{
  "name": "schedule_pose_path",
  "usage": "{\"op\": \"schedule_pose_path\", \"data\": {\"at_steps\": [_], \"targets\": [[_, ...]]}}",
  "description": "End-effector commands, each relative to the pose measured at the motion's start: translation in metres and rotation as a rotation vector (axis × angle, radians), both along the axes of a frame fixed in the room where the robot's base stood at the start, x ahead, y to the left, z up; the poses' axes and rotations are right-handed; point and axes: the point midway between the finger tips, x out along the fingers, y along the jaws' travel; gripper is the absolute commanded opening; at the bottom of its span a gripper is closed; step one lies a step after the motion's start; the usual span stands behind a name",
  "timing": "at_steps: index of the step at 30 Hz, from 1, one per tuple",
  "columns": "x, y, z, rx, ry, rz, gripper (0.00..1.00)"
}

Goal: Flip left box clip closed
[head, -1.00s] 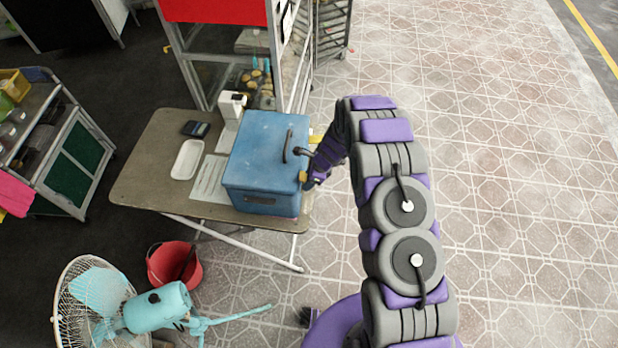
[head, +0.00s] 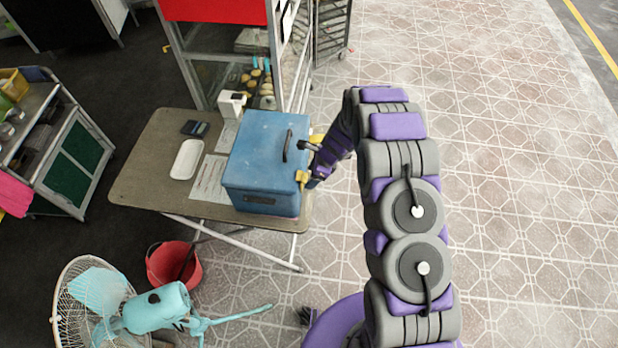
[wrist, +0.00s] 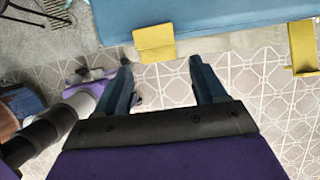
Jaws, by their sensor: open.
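The blue box (head: 262,165) stands on the table with its lid down and a dark handle on top. Two yellow clips are on its side facing my arm. In the wrist view, the left clip (wrist: 154,43) sticks out below the edge of the blue box (wrist: 210,14), and the right clip (wrist: 304,48) is at the right edge. In the head view, the near clip (head: 302,177) shows at the box's right side. My gripper (wrist: 160,72) is open and empty, its fingers on either side of the left clip's line, a little short of it. Whether they touch cannot be told.
The table (head: 145,180) also holds a white tray (head: 187,160), a paper sheet, a white device and a dark calculator. A glass cabinet stands behind. A fan (head: 100,300) and a red bucket (head: 173,266) are on the floor. The tiled floor at right is clear.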

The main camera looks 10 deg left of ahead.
Motion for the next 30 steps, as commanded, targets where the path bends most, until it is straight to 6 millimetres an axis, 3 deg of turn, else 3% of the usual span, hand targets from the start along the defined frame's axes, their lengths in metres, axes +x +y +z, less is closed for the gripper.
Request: {"op": "schedule_pose_path", "data": {"at_steps": [19,24,30], "targets": [[0.001,-0.042,0.108,-0.001,-0.001,0.000,0.70],[0.001,-0.048,0.123,-0.001,-0.001,-0.001,0.70],[0.000,-0.049,0.128,-0.002,0.002,0.000,0.70]]}}
